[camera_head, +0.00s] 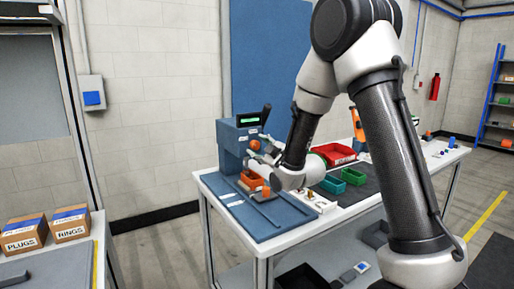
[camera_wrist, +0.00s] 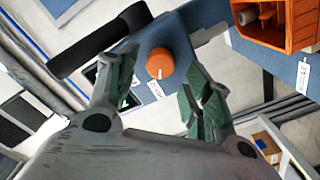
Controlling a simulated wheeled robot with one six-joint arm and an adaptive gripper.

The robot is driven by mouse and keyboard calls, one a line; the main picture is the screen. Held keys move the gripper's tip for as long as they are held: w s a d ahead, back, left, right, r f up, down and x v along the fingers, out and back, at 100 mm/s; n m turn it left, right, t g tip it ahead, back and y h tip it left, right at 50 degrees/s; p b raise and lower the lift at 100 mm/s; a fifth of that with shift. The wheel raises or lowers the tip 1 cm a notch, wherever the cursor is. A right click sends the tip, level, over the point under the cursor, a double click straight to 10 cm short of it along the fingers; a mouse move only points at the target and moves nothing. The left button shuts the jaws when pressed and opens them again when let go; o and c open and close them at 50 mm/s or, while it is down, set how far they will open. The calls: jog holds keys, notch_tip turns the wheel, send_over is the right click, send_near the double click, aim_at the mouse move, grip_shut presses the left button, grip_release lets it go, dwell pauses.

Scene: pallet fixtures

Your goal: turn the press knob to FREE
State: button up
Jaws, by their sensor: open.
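The press (camera_head: 229,139) is a blue block with a green-lit display and a dark lever, at the left end of the bench. Its round orange knob (camera_head: 254,145) is on the front face, and it also shows in the wrist view (camera_wrist: 160,62). A white mark on the knob points down in the wrist view, toward a small white label (camera_wrist: 156,89); the label text is too small to read. My gripper (camera_wrist: 163,70) is open, its green-padded fingers either side of the knob, apparently not touching it. In the head view my gripper (camera_head: 252,162) is just in front of the press.
The press's dark lever (camera_wrist: 100,45) stands out close to one finger. An orange fixture (camera_head: 251,180) sits below the knob. Red (camera_head: 335,154) and green bins (camera_head: 353,177) stand to the right on the bench. Boxes marked PLUGS (camera_head: 25,234) and RINGS (camera_head: 71,226) are at left.

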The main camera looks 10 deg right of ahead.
aim_at(255, 145)
jog(key=shift+x, duration=1.2)
jog(key=shift+c, duration=0.4)
jog(key=c, duration=0.9)
jog(key=shift+c, duration=0.2)
jog(key=shift+m, duration=0.4)
jog(key=m, duration=0.5)
jog(key=shift+d+m, duration=0.1)
jog(key=shift+m, duration=0.2)
jog(key=m, duration=0.5)
jog(key=shift+d, duration=0.1)
jog(key=shift+m, duration=0.4)
